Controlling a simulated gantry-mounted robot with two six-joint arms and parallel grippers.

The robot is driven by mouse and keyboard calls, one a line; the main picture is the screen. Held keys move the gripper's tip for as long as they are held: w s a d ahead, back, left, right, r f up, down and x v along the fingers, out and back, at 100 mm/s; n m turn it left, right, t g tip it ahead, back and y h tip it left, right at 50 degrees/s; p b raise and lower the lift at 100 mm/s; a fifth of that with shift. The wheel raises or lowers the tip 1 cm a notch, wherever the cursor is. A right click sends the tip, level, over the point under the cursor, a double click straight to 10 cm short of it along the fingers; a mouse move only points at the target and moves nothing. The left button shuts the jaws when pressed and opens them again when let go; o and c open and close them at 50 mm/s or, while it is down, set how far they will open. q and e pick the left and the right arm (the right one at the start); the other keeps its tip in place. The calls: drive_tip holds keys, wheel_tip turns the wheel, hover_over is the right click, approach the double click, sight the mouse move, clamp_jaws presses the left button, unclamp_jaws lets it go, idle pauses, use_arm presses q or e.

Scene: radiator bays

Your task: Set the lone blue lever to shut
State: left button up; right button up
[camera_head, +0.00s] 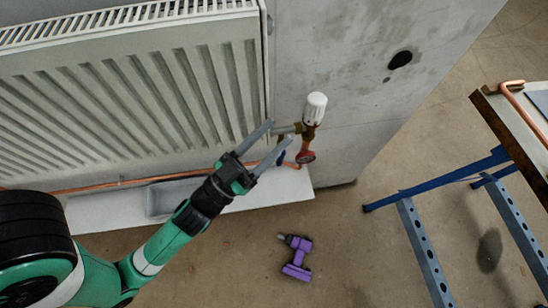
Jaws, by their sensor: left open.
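A small blue lever (281,160) shows low on the pipework at the radiator's right end, partly hidden behind a finger of my left gripper (279,131). I cannot tell clearly which way the lever points. The left gripper is open, its two grey fingers spread and reaching up and right toward the valve fittings. Its fingertips overlap the lever's surroundings in the picture; I cannot tell whether they touch anything. My right gripper is not in view.
A white radiator valve head (315,107) stands above a red handwheel (305,157) beside the lever. The radiator (120,95) fills the left. A grey tray (170,196) lies below it. A purple drill (297,256) is on the floor; a blue-legged bench (425,255) stands right.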

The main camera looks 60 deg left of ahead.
use_arm(q)
drive_tip(key=s+f+g+b, duration=0.25)
drive_tip(key=s+f, duration=0.25)
drive_tip(key=f, duration=0.5)
drive_tip(key=s+f+g+b, duration=0.2)
drive_tip(key=s+f+b, duration=0.15)
drive_tip(key=f, duration=0.65)
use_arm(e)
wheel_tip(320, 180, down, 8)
use_arm(q)
drive_tip(key=p, duration=0.5)
approach(278, 161)
drive_tip(key=w+r, duration=0.1)
drive_tip(key=w, duration=0.1)
drive_tip(key=shift+y, duration=0.3)
drive_tip(key=x, duration=0.2)
drive_tip(key=p+x, duration=0.1)
drive_tip(key=x, duration=0.1)
drive_tip(key=p+x, duration=0.1)
drive_tip(key=x, duration=0.1)
drive_tip(key=shift+f, duration=0.3)
drive_tip(key=shift+w+f, duration=0.1)
drive_tip(key=shift+w, duration=0.2)
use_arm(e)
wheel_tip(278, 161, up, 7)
use_arm(q)
clamp_jaws()
